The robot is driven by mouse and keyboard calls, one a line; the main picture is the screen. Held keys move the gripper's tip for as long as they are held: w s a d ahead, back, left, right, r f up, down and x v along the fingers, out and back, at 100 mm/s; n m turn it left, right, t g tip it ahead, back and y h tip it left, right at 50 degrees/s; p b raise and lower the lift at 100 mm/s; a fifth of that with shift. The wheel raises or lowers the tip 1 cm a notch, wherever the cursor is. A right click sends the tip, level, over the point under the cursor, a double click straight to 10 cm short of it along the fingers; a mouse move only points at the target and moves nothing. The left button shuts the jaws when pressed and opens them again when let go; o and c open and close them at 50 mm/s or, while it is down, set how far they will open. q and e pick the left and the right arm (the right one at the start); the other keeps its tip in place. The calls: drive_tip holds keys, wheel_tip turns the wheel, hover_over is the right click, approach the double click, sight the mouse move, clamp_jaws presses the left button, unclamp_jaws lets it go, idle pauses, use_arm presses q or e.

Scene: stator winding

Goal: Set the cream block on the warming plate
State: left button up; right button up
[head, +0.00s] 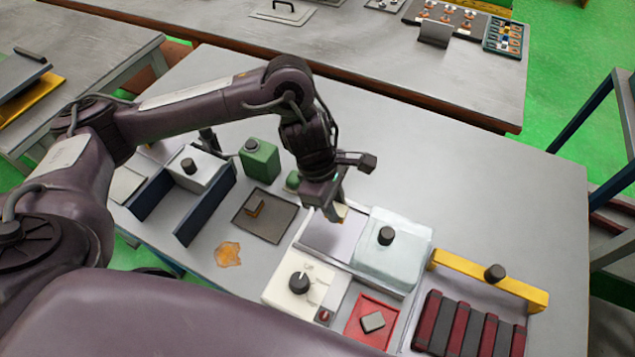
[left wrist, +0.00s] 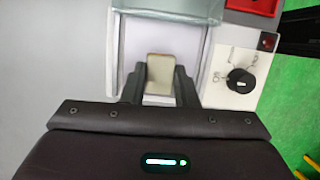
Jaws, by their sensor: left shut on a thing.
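My left gripper (head: 336,212) is shut on the cream block (left wrist: 160,74), whose top face shows between the two fingers in the left wrist view. In the head view only a small edge of the cream block (head: 342,210) shows beside the fingertips. The warming plate (head: 330,241) is a flat grey surface in a pale frame, and it also shows in the left wrist view (left wrist: 160,35). The gripper is over the far part of the plate. I cannot tell whether the block touches it. My right gripper is not in view.
A clear cover with a black knob (head: 394,250) stands right beside the plate. A cream control box with a dial (head: 299,281) sits at its near end. A red tray (head: 372,322), a yellow bar (head: 489,275) and a green canister (head: 260,160) are nearby. The table's far right is clear.

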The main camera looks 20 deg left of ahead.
use_arm(q)
drive_tip(key=shift+d+f, duration=0.2)
drive_tip(key=shift+f, duration=0.05)
drive_tip(key=shift+s+f+b, duration=0.15)
drive_tip(key=shift+f+b, duration=1.4)
drive_tip(key=shift+f, duration=0.3)
drive_tip(key=shift+f, duration=0.1)
drive_tip(key=shift+f+b, duration=0.25)
drive_tip(key=shift+b, duration=0.4)
drive_tip(key=shift+f, duration=0.1)
